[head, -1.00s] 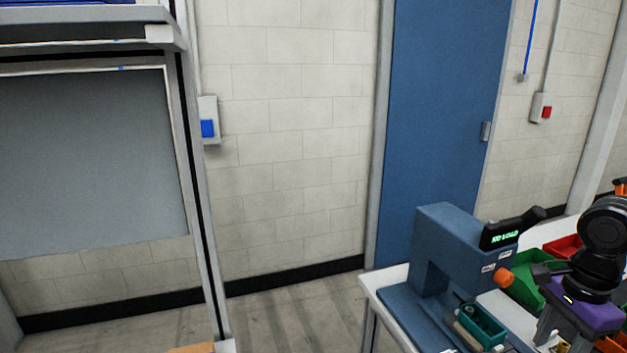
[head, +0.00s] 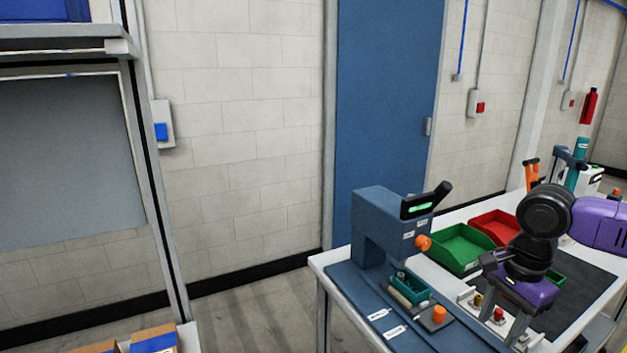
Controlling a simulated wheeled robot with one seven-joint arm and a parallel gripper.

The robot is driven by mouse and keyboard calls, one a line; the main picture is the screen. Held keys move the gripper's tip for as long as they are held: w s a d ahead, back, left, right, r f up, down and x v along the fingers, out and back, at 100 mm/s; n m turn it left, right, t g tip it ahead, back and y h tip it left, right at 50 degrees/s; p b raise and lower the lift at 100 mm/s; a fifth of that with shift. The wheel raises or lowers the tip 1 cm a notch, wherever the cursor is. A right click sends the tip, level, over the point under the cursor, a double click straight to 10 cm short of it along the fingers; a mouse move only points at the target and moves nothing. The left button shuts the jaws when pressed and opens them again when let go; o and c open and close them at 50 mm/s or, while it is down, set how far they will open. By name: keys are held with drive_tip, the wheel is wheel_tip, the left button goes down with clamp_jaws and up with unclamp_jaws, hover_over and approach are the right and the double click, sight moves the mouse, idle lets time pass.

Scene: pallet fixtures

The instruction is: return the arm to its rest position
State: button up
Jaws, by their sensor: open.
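My arm comes in from the right edge, with a purple link (head: 600,222) and black wrist joints (head: 545,212). My gripper (head: 505,324) hangs below the wrist under a purple hand, pointing down over the front part of the white workbench (head: 318,262). Its jaws are open, and I see nothing held between them. The fingertips are small and partly lost among the small parts behind them, so I cannot tell how high they are above the bench.
Green (head: 460,250) and red (head: 497,226) trays lie behind. A shelf rack (head: 150,190) stands at left. Floor between rack and bench is clear.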

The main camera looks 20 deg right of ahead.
drive_tip(key=w+a+r+n+t+y, duration=0.2)
drive_tip(key=w+a+r+n+t, duration=0.4)
drive_tip(key=w, duration=0.3)
drive_tip(key=w+a+r+n+t+y, duration=0.1)
drive_tip(key=w+a+r+n+t, duration=0.35)
drive_tip(key=w+a, duration=0.45)
drive_tip(key=a+r+n+t+y, duration=0.45)
drive_tip(key=a+r+t, duration=0.65)
drive_tip(key=r, duration=0.5)
drive_tip(key=s+a+f+n+g+h, duration=0.1)
drive_tip(key=s+f+g+h, duration=0.1)
drive_tip(key=s+f, duration=0.9)
drive_tip(key=s+a+f+n+g+h, duration=0.1)
drive_tip(key=s+a+f+g+h, duration=0.1)
drive_tip(key=s+f, duration=0.9)
drive_tip(key=s+a+f+n+g+h, duration=0.1)
drive_tip(key=s+f+g+h, duration=0.2)
drive_tip(key=s+f, duration=0.8)
drive_tip(key=s, duration=1.1)
drive_tip(key=shift+a+f+n, duration=0.25)
drive_tip(key=shift+a+n, duration=0.05)
drive_tip(key=shift+a, duration=0.05)
